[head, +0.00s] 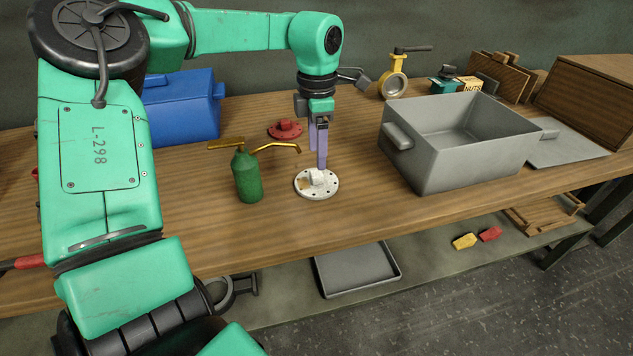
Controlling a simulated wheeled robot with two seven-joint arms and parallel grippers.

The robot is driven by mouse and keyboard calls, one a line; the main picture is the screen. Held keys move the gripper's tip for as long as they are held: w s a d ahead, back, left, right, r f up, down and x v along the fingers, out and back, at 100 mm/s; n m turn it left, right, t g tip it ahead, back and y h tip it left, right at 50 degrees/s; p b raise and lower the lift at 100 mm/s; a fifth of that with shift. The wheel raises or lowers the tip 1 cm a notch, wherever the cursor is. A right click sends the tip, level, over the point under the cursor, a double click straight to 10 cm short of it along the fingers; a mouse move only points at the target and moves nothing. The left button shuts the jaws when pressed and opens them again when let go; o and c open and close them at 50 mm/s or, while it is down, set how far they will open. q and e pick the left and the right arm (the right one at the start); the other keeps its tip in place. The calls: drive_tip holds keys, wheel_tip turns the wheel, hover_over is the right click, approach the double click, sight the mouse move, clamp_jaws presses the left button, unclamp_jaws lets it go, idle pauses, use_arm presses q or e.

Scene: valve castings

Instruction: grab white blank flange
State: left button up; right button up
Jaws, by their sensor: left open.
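The white blank flange (328,190) lies flat on the wooden workbench, near its front edge. It is a round disc with holes around its rim and a raised hub in the middle. My left gripper (321,166) points straight down over the flange, its purple-grey fingers at the hub. It is open. From this angle I cannot tell whether the fingers touch the hub, and they partly hide its back side. My right gripper is not in view.
A green oil can (247,177) with a brass spout stands just left of the flange. A red flange (286,130) lies behind. A grey open bin (455,160) stands to the right, a blue box (181,108) at back left, a yellow valve (394,82) behind.

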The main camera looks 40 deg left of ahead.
sight(317, 173)
use_arm(q)
wheel_tip(317, 173, down, 6)
drive_tip(key=shift+s+r+p, duration=0.1)
drive_tip(key=shift+r+p, duration=0.05)
drive_tip(key=shift+p, duration=0.2)
drive_tip(key=shift+r, duration=0.1)
clamp_jaws()
idle(1.0)
